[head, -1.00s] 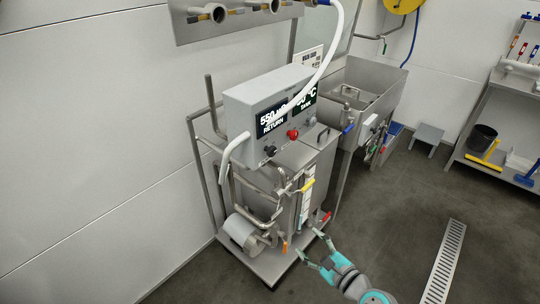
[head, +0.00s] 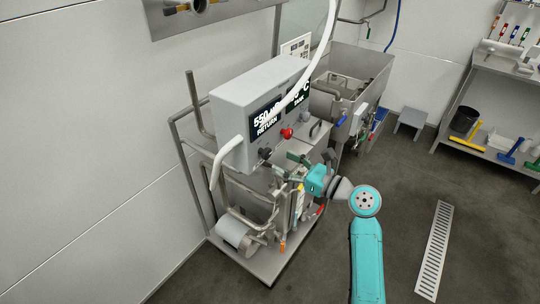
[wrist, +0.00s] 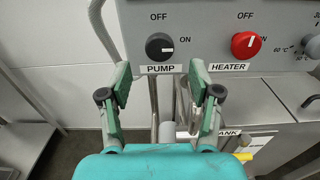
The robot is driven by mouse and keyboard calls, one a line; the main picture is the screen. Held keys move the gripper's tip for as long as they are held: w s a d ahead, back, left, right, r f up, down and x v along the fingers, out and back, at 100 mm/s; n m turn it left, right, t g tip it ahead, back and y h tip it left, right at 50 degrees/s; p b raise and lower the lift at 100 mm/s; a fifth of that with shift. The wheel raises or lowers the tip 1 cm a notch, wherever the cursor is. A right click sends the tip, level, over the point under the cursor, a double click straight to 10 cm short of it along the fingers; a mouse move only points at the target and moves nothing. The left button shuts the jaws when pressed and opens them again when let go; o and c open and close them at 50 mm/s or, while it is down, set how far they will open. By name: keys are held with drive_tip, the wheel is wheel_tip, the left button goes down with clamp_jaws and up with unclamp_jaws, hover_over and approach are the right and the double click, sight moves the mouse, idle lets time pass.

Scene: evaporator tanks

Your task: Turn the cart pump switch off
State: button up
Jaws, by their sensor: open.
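The pump switch (wrist: 159,46) is a round black knob on the grey control box, with OFF above it and ON to its right. Its white pointer line points right, toward ON. In the head view the black knob (head: 265,153) is small on the front of the box (head: 240,100). My gripper (wrist: 160,80) is open and empty, its two fingers spread below and to either side of the PUMP label, apart from the knob. In the head view my gripper (head: 296,166) is in front of the cart, right of and lower than the knob.
A red heater knob (wrist: 246,45) is to the right of the pump switch. A white hose (head: 322,50) arches over the box. Pipes and valves (head: 262,205) crowd the cart below. Floor to the right, near the drain grate (head: 434,250), is free.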

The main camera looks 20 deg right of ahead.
sight(269, 155)
drive_tip(key=shift+x, duration=2.8)
drive_tip(key=c, duration=1.1)
